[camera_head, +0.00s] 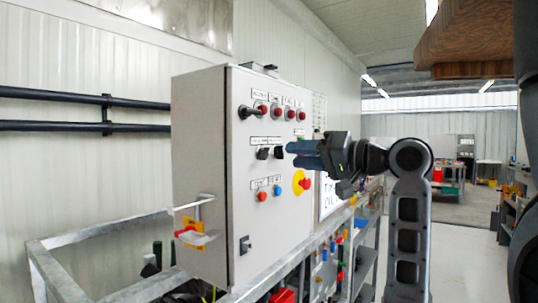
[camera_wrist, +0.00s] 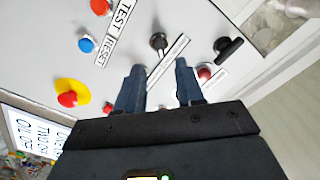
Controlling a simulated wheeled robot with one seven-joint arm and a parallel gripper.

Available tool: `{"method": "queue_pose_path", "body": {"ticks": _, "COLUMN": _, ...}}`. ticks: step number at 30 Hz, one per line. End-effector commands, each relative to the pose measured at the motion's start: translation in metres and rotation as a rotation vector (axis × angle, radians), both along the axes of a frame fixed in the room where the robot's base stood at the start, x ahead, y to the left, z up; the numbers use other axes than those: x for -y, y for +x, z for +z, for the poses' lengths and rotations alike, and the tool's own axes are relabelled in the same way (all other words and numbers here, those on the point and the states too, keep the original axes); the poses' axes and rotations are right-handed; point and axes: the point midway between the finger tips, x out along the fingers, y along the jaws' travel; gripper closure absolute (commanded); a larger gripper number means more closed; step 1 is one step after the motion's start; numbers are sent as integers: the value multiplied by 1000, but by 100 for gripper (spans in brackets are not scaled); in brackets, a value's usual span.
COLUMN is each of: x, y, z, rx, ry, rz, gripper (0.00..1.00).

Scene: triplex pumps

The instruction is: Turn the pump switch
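The grey control box (camera_head: 205,150) carries two small black switches in its middle row, a left one (camera_head: 262,153) and a right one (camera_head: 278,152). I cannot read which is the pump switch. My gripper (camera_head: 293,154) is beside the right switch, in front of the panel, its blue fingers pointing at it. In the wrist view one black switch (camera_wrist: 158,41) shows just beyond the fingertips, in line with the gap. My gripper (camera_wrist: 160,67) is open, with nothing seen held between its fingers. The other switch is not clear there; the fingers or gripper body may hide it.
A black lever (camera_head: 249,112) and several red lamps (camera_head: 276,110) are above the switches. A red button (camera_head: 261,192), a blue button (camera_head: 277,190) and a red knob on yellow (camera_head: 304,183) are below.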

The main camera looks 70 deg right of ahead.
Motion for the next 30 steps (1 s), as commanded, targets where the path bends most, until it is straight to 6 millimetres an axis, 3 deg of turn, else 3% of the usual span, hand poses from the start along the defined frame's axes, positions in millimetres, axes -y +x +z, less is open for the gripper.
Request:
{"method": "queue_pose_path", "body": {"ticks": 15, "x": 15, "y": 66, "z": 0, "rx": 0, "ry": 1, "rz": 2, "gripper": 63}}
{"method": "queue_pose_path", "body": {"ticks": 26, "x": 17, "y": 73, "z": -1, "rx": 0, "ry": -1, "rz": 0, "gripper": 63}}
{"method": "queue_pose_path", "body": {"ticks": 30, "x": 17, "y": 73, "z": -1, "rx": 1, "ry": 0, "rz": 1, "gripper": 73}}
